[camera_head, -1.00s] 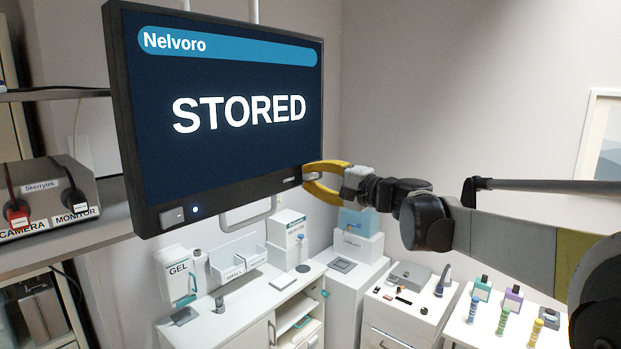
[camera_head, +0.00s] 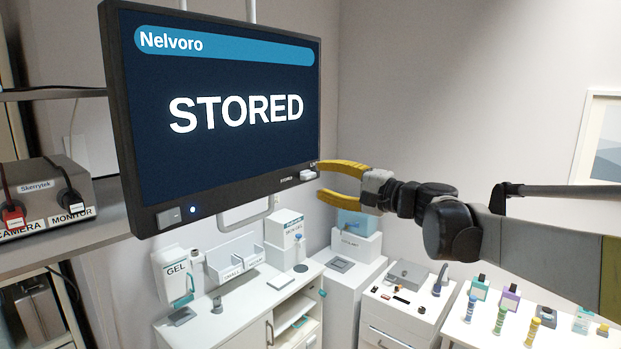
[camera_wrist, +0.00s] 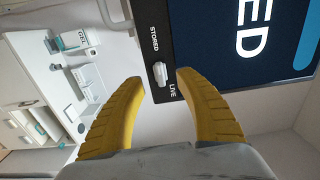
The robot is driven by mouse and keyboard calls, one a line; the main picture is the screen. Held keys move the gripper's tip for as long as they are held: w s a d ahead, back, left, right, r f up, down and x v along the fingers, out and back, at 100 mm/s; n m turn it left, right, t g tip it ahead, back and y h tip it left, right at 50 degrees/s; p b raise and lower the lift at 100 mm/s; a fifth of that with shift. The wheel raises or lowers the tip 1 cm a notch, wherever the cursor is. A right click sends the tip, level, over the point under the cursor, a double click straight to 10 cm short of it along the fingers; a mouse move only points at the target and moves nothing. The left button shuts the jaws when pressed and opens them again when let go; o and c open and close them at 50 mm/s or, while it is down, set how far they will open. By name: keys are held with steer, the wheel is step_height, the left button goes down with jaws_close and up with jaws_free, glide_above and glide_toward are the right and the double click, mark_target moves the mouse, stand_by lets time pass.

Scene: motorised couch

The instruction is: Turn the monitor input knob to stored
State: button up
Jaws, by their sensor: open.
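The monitor (camera_head: 228,187) hangs at upper left in the head view, and its screen reads STORED. The input knob (camera_head: 307,175) is a small white piece at the lower right of its frame, between the STORED and LIVE labels. In the wrist view the knob (camera_wrist: 160,74) shows on the dark bezel, beyond and between my fingertips. My gripper (camera_head: 321,180) has yellow fingers, open and empty. It is just right of the knob, and a small gap appears between them. The fingers also show open in the wrist view (camera_wrist: 159,78).
A shelf at left holds a grey box (camera_head: 45,185) with cables labelled CAMERA and MONITOR. Below are a white counter (camera_head: 235,315) with a GEL dispenser (camera_head: 178,275) and bins, and a drawer cabinet (camera_head: 400,325) with small items. The air right of the monitor is clear apart from my arm.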

steer(key=v, duration=0.7)
steer(key=s+f+n+g+h+b, duration=0.25)
steer(key=s+f+b, duration=0.5)
steer(key=f, duration=0.65)
steer(key=s+f+n+g+h+b, duration=0.1)
steer(key=s+f+h+b, duration=0.3)
steer(key=s+f+b, duration=0.7)
steer(key=s+d+f+n+h+b, duration=0.1)
steer(key=s+d+f, duration=0.3)
steer(key=f, duration=0.5)
steer(key=s+d+f+n+h+b, duration=0.1)
steer(key=s+d+f+h+b, duration=0.3)
steer(key=f, duration=0.6)
steer(key=s+d+f+n+h+b, duration=0.2)
steer(key=s+d+f+b, duration=0.1)
steer(key=f, duration=0.7)
steer(key=shift+s+d+h, duration=0.35)
steer(key=shift+s+d, duration=0.35)
steer(key=shift+s, duration=0.25)
